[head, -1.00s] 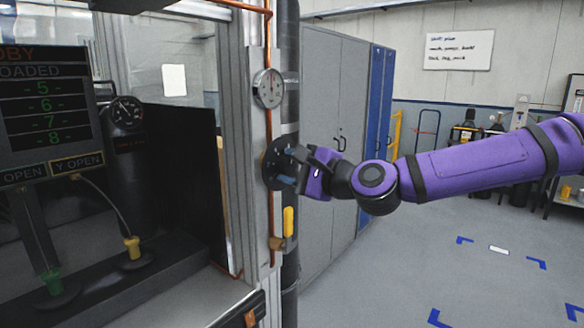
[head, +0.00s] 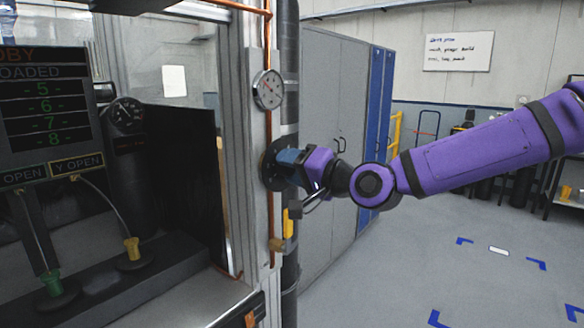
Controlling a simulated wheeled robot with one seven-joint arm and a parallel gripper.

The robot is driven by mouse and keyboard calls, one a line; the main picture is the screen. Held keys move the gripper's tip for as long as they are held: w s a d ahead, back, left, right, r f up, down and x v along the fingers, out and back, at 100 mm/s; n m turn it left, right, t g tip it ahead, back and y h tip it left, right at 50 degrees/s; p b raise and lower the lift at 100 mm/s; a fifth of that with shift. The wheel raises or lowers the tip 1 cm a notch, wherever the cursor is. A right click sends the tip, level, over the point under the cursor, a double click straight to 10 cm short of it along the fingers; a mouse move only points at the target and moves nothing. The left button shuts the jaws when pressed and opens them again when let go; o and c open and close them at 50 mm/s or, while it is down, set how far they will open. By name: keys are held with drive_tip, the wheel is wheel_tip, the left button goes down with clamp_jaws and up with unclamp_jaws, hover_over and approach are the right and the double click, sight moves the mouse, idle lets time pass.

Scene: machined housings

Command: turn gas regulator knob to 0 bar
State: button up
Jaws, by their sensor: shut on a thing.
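The gas regulator knob (head: 269,166) is on the machine's upright frame post, left of centre in the head view. Its dark round edge shows, and my gripper covers most of its front. My gripper (head: 286,166) reaches in from the right, rolled at the wrist, and is shut on the knob. Blue and dark parts show at the grip; the fingertips are hard to make out. A round white pressure gauge (head: 268,89) is on the post above the knob. Its needle tilts to the upper left, but its numbers are too small to read.
A copper pipe (head: 269,215) runs along the post. A display panel (head: 45,110) stands at the left, and grey lockers (head: 330,110) stand behind my arm.

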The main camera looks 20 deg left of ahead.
drive_tip(key=n, duration=1.3)
drive_tip(key=shift+s+n, duration=0.15)
drive_tip(key=shift+n, duration=0.15)
idle(0.4)
drive_tip(key=o, duration=0.9)
drive_tip(key=shift+o, duration=0.2)
drive_tip(key=shift+d, duration=0.1)
drive_tip(key=v, duration=1)
drive_tip(key=shift+d, duration=0.25)
drive_tip(key=shift+s, duration=0.1)
